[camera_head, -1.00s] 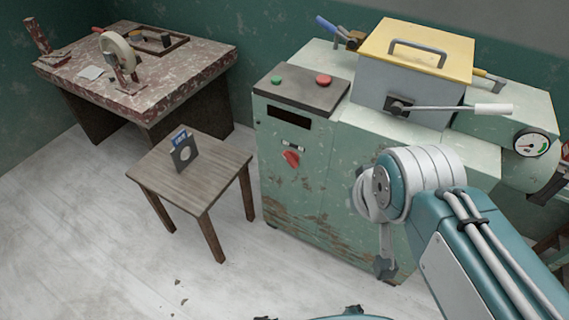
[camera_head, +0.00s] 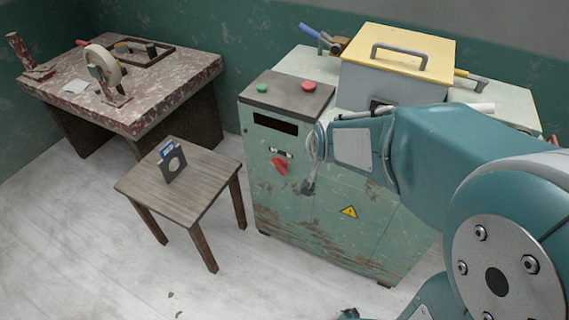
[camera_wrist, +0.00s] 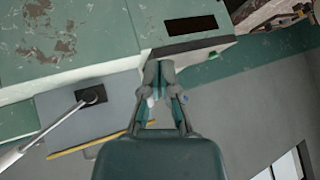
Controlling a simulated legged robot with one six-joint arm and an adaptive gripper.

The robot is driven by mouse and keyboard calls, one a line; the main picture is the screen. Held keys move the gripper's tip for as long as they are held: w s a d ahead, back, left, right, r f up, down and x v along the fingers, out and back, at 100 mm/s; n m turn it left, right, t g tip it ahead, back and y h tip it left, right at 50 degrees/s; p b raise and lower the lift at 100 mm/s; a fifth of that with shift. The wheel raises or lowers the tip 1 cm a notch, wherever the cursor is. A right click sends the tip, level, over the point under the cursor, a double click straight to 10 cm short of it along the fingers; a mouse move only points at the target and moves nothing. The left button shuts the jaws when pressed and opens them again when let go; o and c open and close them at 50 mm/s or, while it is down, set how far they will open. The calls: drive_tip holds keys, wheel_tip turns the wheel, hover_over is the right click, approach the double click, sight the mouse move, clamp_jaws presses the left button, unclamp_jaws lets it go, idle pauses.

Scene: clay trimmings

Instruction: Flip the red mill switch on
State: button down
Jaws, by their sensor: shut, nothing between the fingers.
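The red switch (camera_head: 280,165) is on the front of the green mill (camera_head: 262,205), below a dark slot and a small label. Its lever looks tilted; I cannot tell its on or off position. My gripper (camera_head: 308,188) points downward just right of the switch and looks apart from it, in front of the mill. In the wrist view my gripper (camera_wrist: 158,66) is shut with nothing between its fingertips. I cannot make out the red switch in the wrist view.
Green (camera_head: 262,88) and red (camera_head: 309,87) buttons sit on the mill's top panel. A yellow-lidded box (camera_head: 385,80) with a lever stands on top. A wooden stool (camera_head: 190,190) with a small card stands left. A workbench (camera_head: 150,112) is behind.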

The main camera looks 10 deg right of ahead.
drive_tip(key=w+f+m+t, duration=0.1)
drive_tip(key=w+f+m, duration=0.2)
drive_tip(key=f, duration=0.9)
drive_tip(key=w+f+m+t, duration=0.2)
drive_tip(key=w+f+m, duration=0.1)
drive_tip(key=w+f, duration=0.6)
wheel_tip(320, 180, down, 4)
drive_tip(key=shift+w+f+t, duration=0.25)
drive_tip(key=shift+t, duration=0.05)
